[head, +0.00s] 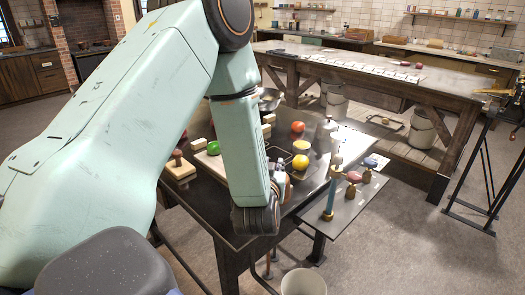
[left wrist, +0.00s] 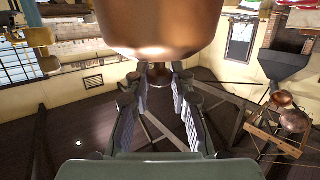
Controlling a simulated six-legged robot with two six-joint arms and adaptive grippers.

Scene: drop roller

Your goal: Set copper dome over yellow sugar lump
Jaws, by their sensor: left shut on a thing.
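A copper dome (left wrist: 165,25) fills the top of the left wrist view, with its knob (left wrist: 159,74) towards me. My left gripper (left wrist: 158,84) is shut on that knob, a finger on each side. In the head view my left arm hangs over the dark table (head: 218,222); its wrist hides the gripper, and I cannot make out the dome there. I cannot tell the yellow sugar lump for certain; a round yellow thing (head: 300,162) and a pale yellow piece (head: 301,147) lie right of my arm. My right gripper is not in view.
A red-orange ball (head: 298,127), a green ball (head: 213,148) and several pale blocks lie on the table. A blue upright roller (head: 331,193) and small pieces stand on a side shelf (head: 350,205) at the right. A pale bin (head: 303,283) stands in front.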

